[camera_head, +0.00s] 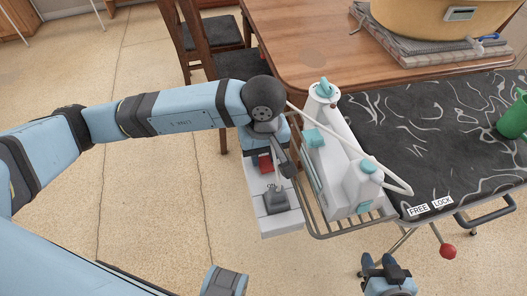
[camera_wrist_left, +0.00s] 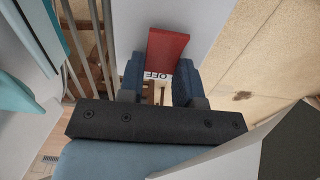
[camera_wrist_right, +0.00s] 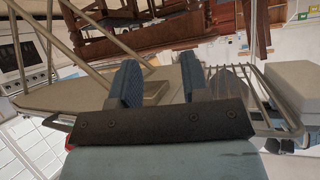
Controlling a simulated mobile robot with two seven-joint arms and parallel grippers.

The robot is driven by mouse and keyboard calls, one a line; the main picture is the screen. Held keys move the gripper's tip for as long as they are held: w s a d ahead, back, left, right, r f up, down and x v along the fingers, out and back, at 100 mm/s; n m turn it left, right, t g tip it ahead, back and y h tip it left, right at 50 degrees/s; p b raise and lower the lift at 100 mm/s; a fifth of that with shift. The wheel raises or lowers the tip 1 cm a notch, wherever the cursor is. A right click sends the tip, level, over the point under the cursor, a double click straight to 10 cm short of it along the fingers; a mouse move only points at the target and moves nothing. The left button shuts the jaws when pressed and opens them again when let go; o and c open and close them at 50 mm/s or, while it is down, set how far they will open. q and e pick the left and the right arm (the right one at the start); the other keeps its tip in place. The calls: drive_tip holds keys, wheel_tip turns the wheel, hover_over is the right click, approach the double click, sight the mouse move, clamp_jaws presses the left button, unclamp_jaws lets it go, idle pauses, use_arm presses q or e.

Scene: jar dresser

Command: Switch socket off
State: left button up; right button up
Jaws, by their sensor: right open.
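The socket (camera_head: 281,223) is a pale strip hanging at the left side of the cart, with a red switch (camera_head: 264,163) near its upper end and a dark plug (camera_head: 276,199) below. My left gripper (camera_head: 286,152) is right at the switch, partly hidden by my wrist. In the left wrist view the red switch (camera_wrist_left: 167,48) stands up just beyond the fingertips, with an OFF label (camera_wrist_left: 157,76) at its base. The left fingers (camera_wrist_left: 159,85) are apart, with a gap between them; contact with the switch cannot be told. My right gripper (camera_head: 387,268) is open and empty, low beside the cart.
The cart's black patterned top (camera_head: 430,125) lies right. A wooden table (camera_head: 290,50) and chair (camera_head: 215,35) stand behind. Floor is clear at left.

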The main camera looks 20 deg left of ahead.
use_arm(q)
drive_tip(key=shift+d+f+t+b, duration=0.15)
drive_tip(key=shift+t+b, duration=0.15)
drive_tip(key=shift+b, duration=0.4)
drive_tip(key=shift+s+y+b, duration=0.1)
drive_tip(key=shift+y+b, duration=0.2)
drive_tip(key=shift+b, duration=0.5)
drive_tip(key=shift+s+d+t+y+b, duration=0.15)
drive_tip(key=shift+t+y+b, duration=0.25)
drive_tip(key=shift+t+b, duration=0.55)
drive_tip(key=shift+s+r+y+b, duration=0.1)
drive_tip(key=shift+r+y+b, duration=0.25)
drive_tip(key=shift+b, duration=0.4)
drive_tip(key=o, duration=0.9)
drive_tip(key=shift+r, duration=0.1)
use_arm(e)
drive_tip(key=shift+w+a+r+t+y, duration=0.6)
drive_tip(key=shift+w+a+r+t, duration=0.2)
drive_tip(key=shift+a+t, duration=0.1)
